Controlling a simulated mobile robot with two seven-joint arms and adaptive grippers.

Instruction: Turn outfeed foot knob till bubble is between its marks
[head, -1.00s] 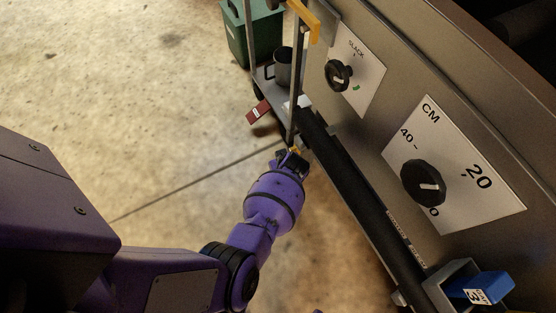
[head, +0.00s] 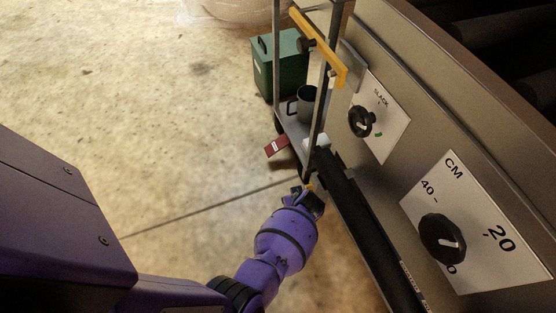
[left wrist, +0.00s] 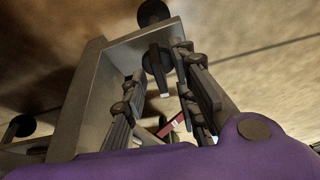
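My left gripper (head: 312,197) reaches in low beside the machine's lower dark rail, near the foot of the cart frame. In the left wrist view its two fingers (left wrist: 157,80) stand apart. A dark round knob with a bar-like grip (left wrist: 157,60) shows between and beyond the fingers; I cannot tell whether they touch it or whether it is the outfeed foot knob. Another dark round piece (left wrist: 154,12) sits above it. No bubble or marks can be made out in either view. My right gripper is out of view.
The machine panel carries a SLACK dial (head: 361,122) and a larger CM dial (head: 442,240). A yellow bar (head: 320,48), a dark mug (head: 307,102), a red tag (head: 277,146) and a green bin (head: 280,65) stand farther back. Open floor (head: 170,110) lies to the left.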

